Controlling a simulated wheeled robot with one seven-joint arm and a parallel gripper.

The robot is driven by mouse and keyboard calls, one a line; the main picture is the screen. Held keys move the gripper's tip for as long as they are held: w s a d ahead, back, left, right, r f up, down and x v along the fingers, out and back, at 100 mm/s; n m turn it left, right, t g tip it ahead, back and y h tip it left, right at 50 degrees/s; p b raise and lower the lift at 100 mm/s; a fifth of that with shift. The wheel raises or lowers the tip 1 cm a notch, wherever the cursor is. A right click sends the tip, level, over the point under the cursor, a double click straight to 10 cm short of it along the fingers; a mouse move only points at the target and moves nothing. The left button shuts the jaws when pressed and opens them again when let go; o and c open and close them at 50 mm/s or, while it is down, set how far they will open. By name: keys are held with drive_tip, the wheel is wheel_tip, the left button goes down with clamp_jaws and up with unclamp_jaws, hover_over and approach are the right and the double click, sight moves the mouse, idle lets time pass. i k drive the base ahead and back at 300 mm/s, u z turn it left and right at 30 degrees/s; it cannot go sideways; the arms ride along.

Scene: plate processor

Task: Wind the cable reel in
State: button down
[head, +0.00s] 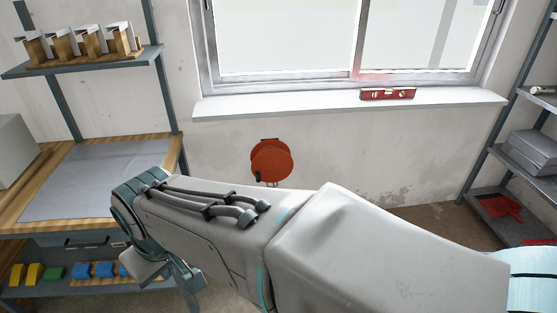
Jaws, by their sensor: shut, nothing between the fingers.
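The cable reel (272,160) is a round orange-red drum on the wall below the window. A small dark part shows at its lower left edge, and a short dark piece hangs just under it. My arm crosses in front of the wall below the reel and hides what lies lower. My gripper (187,289) is partly in view at the bottom left, below the wrist, pointing down. It is shut and empty, well to the left of and below the reel, not touching it.
A workbench with a grey mat (95,178) stands at left, with coloured blocks (55,272) on the shelf beneath. A red level (387,94) lies on the window sill (300,106). A metal rack with a grey box (533,152) stands at right. The wall around the reel is clear.

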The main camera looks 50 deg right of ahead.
sight(272, 160)
drive_tip(key=z, duration=1.5)
drive_tip(key=i, duration=1)
drive_tip(key=z, duration=0.7)
drive_tip(key=k, duration=0.5)
drive_tip(key=z, duration=0.75)
drive_tip(key=k, duration=0.35)
drive_tip(key=u, duration=0.9)
drive_tip(key=i, duration=0.15)
drive_tip(key=z, duration=0.35)
